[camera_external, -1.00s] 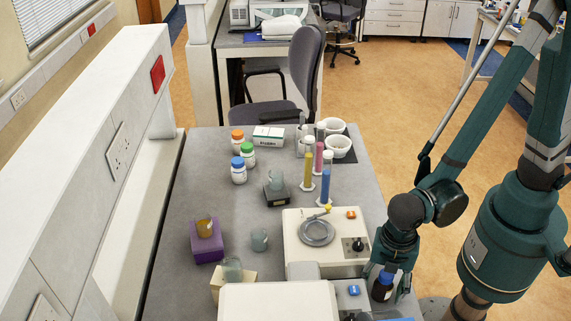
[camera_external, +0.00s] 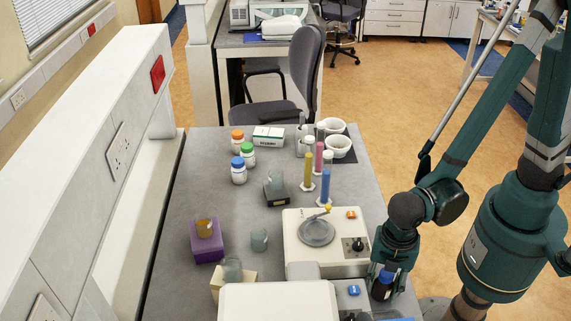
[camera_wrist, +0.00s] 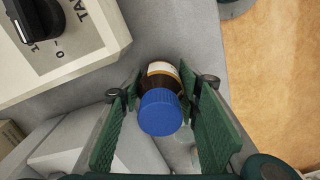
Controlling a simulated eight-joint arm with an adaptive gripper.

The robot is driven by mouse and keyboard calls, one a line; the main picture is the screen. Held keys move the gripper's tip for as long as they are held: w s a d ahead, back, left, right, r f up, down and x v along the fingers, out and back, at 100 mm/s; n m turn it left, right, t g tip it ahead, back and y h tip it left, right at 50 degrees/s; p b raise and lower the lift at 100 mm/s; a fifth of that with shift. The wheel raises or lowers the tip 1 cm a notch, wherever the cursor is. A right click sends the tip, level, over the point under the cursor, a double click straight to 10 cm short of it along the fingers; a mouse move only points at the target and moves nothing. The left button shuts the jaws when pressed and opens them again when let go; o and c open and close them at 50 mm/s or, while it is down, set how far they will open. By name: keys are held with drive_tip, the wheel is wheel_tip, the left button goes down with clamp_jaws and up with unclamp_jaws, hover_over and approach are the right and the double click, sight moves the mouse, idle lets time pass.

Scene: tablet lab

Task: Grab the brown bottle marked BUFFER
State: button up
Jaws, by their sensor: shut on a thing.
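The brown bottle (camera_wrist: 161,79) has a blue ribbed cap and a pale label; its wording cannot be read. In the wrist view it sits between the two green fingers of my gripper (camera_wrist: 160,115), which is shut on it. In the external view the bottle (camera_external: 381,290) shows at the bench's right front, its blue cap just above dark glass, with my gripper (camera_external: 386,279) around it. Whether its base touches the bench cannot be told.
A white device with a round plate (camera_external: 317,232) stands just left of my gripper; its black knob (camera_wrist: 35,18) is close in the wrist view. A large white box (camera_external: 278,302) is at the front. Coloured cylinders (camera_external: 308,172) and capped bottles (camera_external: 238,170) stand farther back.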

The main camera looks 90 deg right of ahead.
drive_tip(key=shift+r+p, duration=0.3)
drive_tip(key=shift+r, duration=4.55)
